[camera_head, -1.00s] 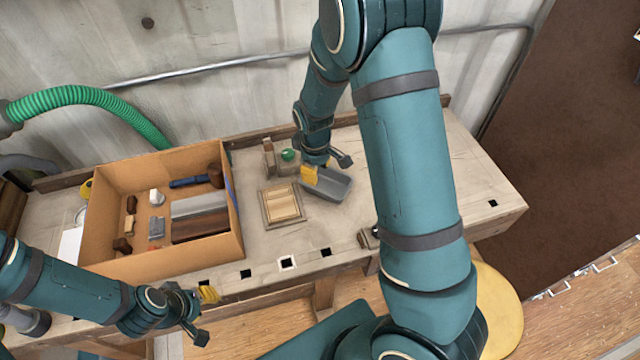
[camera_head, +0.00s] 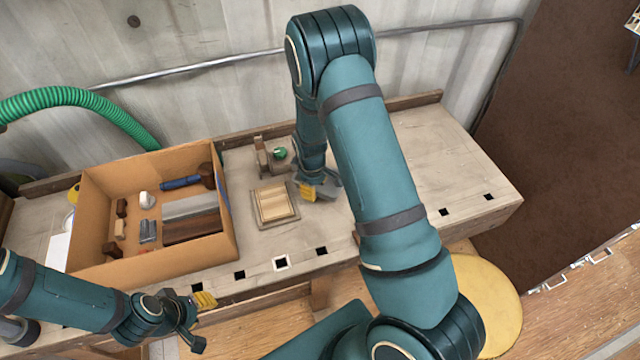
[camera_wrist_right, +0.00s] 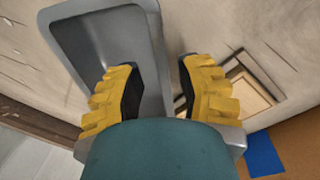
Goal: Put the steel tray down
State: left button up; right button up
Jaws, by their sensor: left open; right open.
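The steel tray (camera_wrist_right: 103,42) is a grey, shallow, rounded-corner tray. In the right wrist view it appears to rest on the bench top. My right gripper (camera_wrist_right: 160,82) is open around the tray's near-side wall: one yellow finger is over the inside, the other outside. I cannot tell whether either finger touches it. In the head view my right gripper (camera_head: 318,189) is low over the bench, and my arm hides most of the tray. My left gripper (camera_head: 200,323) is open and empty by the bench's front edge, away from the tray.
A wooden frame-like block (camera_head: 274,203) lies on the bench (camera_head: 425,150) just left of the right gripper. A cardboard box (camera_head: 88,215) with several tools stands farther left. A small object with a green knob (camera_head: 280,153) is behind. The bench's right end is clear.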

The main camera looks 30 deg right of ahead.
jog(key=shift+f, duration=0.85)
jog(key=shift+o, duration=0.3)
grip_shut()
notch_tip(320, 180, up, 10)
jog(key=shift+r+p, duration=0.1)
jog(key=shift+p, duration=0.5)
jog(key=s+a+m+b, duration=0.1)
jog(key=s+a+m, duration=0.2)
jog(key=a, duration=0.2)
jog(key=s+a+r+m, duration=0.1)
jog(key=s+a+m, duration=0.2)
jog(key=a, duration=0.3)
jog(key=shift+s+a+r+g+b, duration=0.2)
jog(key=shift+s+a+g+b, duration=0.1)
jog(key=shift+s+b, duration=0.1)
